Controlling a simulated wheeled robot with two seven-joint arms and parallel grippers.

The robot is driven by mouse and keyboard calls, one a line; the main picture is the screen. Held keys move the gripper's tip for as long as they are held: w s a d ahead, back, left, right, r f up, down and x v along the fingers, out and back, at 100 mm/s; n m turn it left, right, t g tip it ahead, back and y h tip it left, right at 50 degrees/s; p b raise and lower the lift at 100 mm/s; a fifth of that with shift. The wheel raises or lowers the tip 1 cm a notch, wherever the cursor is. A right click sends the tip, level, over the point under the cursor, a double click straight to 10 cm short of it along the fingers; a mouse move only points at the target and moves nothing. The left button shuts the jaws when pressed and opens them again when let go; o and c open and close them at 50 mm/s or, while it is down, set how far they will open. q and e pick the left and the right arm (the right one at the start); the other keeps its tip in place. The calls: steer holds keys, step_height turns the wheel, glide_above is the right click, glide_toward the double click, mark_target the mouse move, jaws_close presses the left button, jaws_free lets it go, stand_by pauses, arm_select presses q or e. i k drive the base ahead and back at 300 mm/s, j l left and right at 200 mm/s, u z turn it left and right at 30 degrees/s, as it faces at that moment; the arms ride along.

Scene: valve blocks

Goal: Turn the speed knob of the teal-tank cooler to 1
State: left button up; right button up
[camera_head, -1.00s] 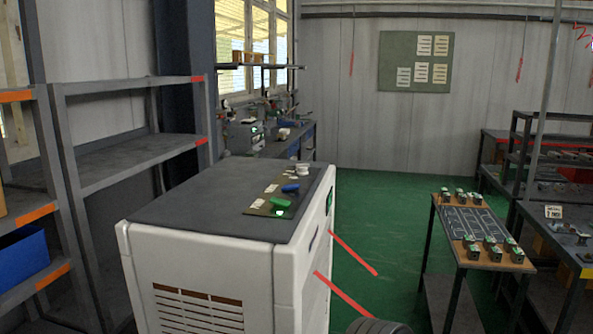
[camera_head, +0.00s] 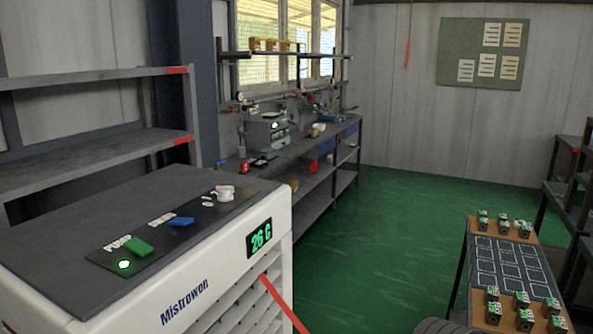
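A white cooler (camera_head: 190,297) marked "Mistrowen" with a dark grey top stands at the lower left. On its dark control strip are a green switch (camera_head: 138,246) beside a lit green light, a blue switch (camera_head: 181,221), and a white knob (camera_head: 224,193) at the far end. The knob's setting is too small to read. A green display (camera_head: 259,237) on the front reads "26 C". No teal tank shows; the cooler's lower part is out of frame. Neither of my grippers is in view.
A grey shelf rack (camera_head: 110,143) stands behind the cooler at left. A workbench (camera_head: 300,150) with equipment runs under the window. A small table (camera_head: 508,258) with several valve blocks stands at right. Green floor (camera_head: 370,240) is clear between. A red streamer (camera_head: 285,303) sticks out from the cooler's vents.

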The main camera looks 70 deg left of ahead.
mark_target(225, 194)
steer(key=i+j, duration=0.1)
steer(key=i, duration=0.55)
steer(key=i+j, duration=0.1)
steer(key=i, duration=0.55)
steer(key=i+j, duration=0.1)
steer(key=i, duration=0.55)
steer(key=u, duration=1.9)
